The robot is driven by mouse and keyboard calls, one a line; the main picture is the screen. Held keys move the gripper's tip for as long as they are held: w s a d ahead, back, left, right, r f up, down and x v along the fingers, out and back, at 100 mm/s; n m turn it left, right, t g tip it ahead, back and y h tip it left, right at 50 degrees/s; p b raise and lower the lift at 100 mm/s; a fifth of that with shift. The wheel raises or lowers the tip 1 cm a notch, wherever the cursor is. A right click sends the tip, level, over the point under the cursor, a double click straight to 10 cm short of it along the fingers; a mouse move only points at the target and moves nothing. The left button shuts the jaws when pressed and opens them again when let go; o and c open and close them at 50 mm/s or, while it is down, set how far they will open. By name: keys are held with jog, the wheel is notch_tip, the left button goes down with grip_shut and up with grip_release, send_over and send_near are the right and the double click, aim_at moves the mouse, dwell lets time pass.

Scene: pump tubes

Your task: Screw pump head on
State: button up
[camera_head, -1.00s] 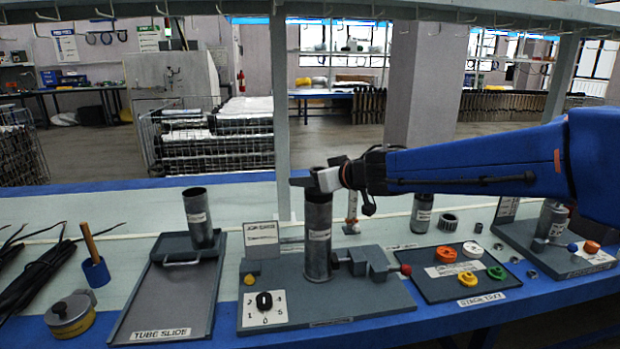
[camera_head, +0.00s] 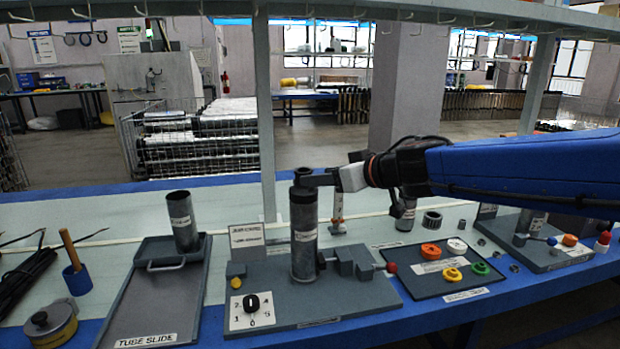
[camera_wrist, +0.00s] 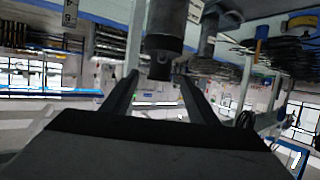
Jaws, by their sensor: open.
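A grey labelled tube (camera_head: 304,240) stands upright in the grey fixture (camera_head: 280,310) near the middle of the bench. A dark pump head (camera_head: 303,193) with a narrower neck sits on its top end. My gripper (camera_head: 314,179) is level with the neck, reaching in from the right. In the wrist view, which is upside down, my gripper (camera_wrist: 159,76) has its two fingers apart, with the neck of the dark head (camera_wrist: 163,45) between or just beyond them. I cannot tell whether a finger touches it, nor how far the head is threaded on.
The fixture has a clamp with a red knob (camera_head: 390,268) and a numbered dial (camera_head: 251,303). A tube slide tray (camera_head: 140,310) holding another tube (camera_head: 184,225) is on the left. A tray of coloured rings (camera_head: 420,285) and another fixture (camera_head: 530,250) are on the right.

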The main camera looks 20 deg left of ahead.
jog(key=v, duration=0.6)
dwell(0.7)
